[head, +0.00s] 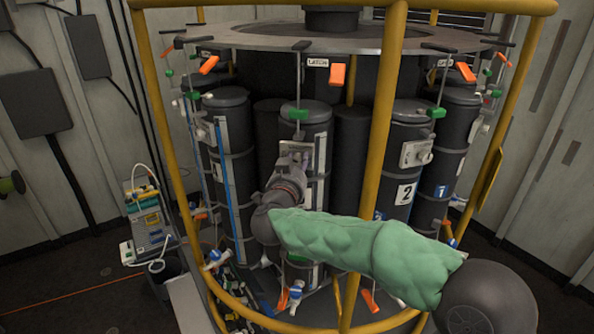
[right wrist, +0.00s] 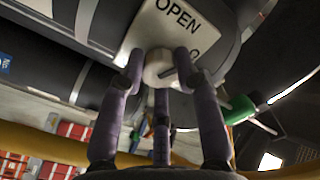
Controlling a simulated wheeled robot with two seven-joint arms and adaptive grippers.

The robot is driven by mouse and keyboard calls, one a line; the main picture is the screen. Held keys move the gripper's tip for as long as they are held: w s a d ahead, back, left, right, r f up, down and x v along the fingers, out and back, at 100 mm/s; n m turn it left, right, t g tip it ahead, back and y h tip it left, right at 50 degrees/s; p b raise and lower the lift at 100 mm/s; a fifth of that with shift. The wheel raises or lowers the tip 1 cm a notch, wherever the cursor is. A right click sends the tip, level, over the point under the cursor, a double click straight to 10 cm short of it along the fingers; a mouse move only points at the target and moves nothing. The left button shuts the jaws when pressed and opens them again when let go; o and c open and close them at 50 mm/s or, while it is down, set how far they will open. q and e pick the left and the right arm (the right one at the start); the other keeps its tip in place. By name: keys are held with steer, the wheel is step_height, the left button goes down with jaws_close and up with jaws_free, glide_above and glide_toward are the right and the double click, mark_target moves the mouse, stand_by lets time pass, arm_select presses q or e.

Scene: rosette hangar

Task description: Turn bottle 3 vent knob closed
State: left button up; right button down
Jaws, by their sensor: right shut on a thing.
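My right gripper (head: 292,162) reaches the front of the middle dark bottle (head: 306,118); its number is hidden from view. In the right wrist view its purple fingers (right wrist: 160,75) are shut around a round pale vent knob (right wrist: 158,66). The knob sits on a white plate (right wrist: 172,25) marked OPEN. A dark line shows on the knob's face, pointing toward the right finger. In the head view the gripper covers the knob. My left gripper is not in view.
Bottle 2 (head: 411,150) stands to the right with its own white plate and knob (head: 416,153); bottle 1 (head: 455,140) is beyond it. Yellow rails (head: 378,130) surround the rosette, one upright standing close to my right arm. An equipment cart (head: 148,225) stands at left.

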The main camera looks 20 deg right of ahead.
steer(key=m+b, duration=0.2)
steer(key=m, duration=0.1)
steer(key=m+b, duration=0.3)
steer(key=shift+s+d+r+m, duration=0.1)
steer(key=shift+d+r+m, duration=0.1)
steer(key=shift+m, duration=0.2)
steer(key=m+b, duration=0.3)
steer(key=shift+m+b, duration=1.6)
steer(key=shift+m, duration=0.3)
